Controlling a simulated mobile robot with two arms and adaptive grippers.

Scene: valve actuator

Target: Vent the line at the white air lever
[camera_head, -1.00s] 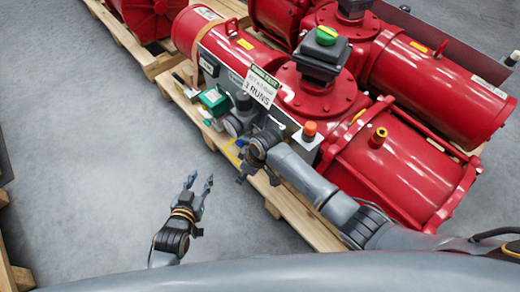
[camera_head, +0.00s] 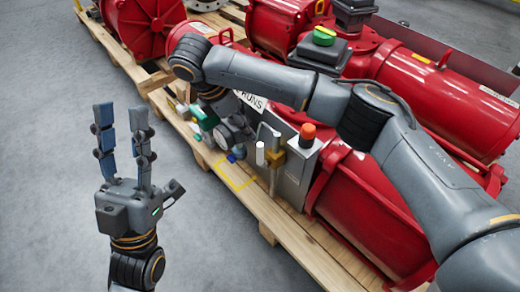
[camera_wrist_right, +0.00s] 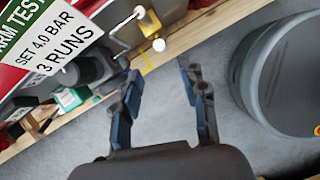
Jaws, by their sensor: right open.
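The white air lever (camera_head: 260,153) stands upright at the front of the grey panel, beside a brass fitting (camera_head: 276,157). In the right wrist view a round white end (camera_wrist_right: 158,44) shows by the brass fitting, and a second white tip (camera_wrist_right: 139,11) sits on a bent metal rod; I cannot tell which is the lever. My right gripper (camera_wrist_right: 160,72) is open and empty, below these parts in that view and apart from them. In the head view the right gripper is largely hidden behind its forearm and wrist. My left gripper (camera_head: 121,112) is open and empty over the floor at left.
An orange button (camera_head: 308,131) tops the panel (camera_head: 300,170), right of the lever. A green fitting (camera_head: 206,118) and grey round parts are left of it. A "3 RUNS" sign (camera_wrist_right: 50,50) hangs close by. Red actuators (camera_head: 440,85) rise behind on a wooden pallet (camera_head: 285,222).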

